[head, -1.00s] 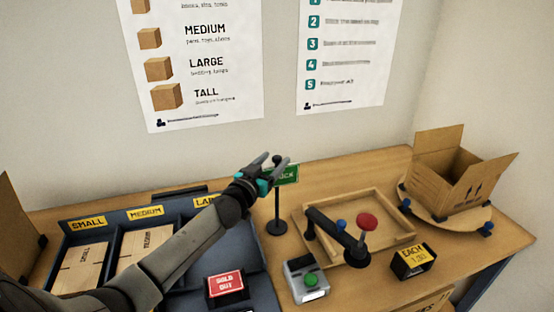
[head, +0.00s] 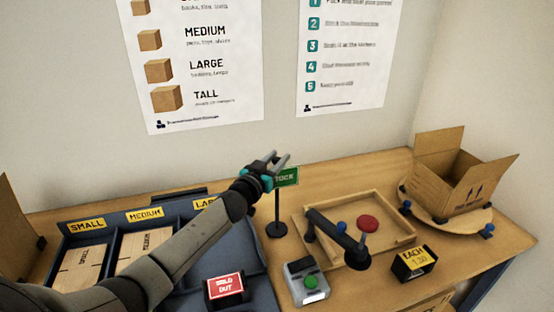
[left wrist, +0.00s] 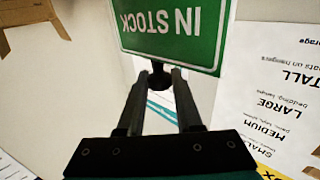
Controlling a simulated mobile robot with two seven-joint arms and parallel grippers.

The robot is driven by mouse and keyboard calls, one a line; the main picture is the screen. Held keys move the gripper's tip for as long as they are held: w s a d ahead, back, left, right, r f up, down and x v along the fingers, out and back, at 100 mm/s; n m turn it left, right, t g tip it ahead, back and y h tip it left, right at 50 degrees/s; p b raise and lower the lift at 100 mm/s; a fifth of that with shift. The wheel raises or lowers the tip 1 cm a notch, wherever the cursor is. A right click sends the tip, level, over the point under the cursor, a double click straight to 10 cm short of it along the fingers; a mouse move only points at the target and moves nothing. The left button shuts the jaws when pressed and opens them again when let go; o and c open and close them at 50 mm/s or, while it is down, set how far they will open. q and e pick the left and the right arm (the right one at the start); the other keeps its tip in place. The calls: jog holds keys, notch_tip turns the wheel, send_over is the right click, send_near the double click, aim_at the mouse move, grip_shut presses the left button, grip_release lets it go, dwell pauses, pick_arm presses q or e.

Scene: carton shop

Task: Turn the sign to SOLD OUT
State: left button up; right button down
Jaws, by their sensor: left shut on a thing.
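The green sign (head: 287,177) stands on a dark post with a round base (head: 277,230) at the back of the bench. Its IN STOCK face fills the top of the left wrist view (left wrist: 172,30), upside down there. My left gripper (head: 278,158) is at the sign's top edge, covering its left part in the head view. In the left wrist view its fingers (left wrist: 158,80) close around a small dark knob (left wrist: 158,75) at that edge. A red SOLD OUT card (head: 226,286) stands in a dark holder at the front. My right gripper is not in view.
A blue tray (head: 175,200) with flat cartons lies left, under my left arm. A grey device with a green button (head: 311,282), a wooden tray (head: 400,240), a price block (head: 413,263) and an open carton (head: 455,175) stand right. Posters hang on the wall behind.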

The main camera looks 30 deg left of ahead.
pick_arm(q)
grip_shut()
jog(key=shift+y, duration=0.3)
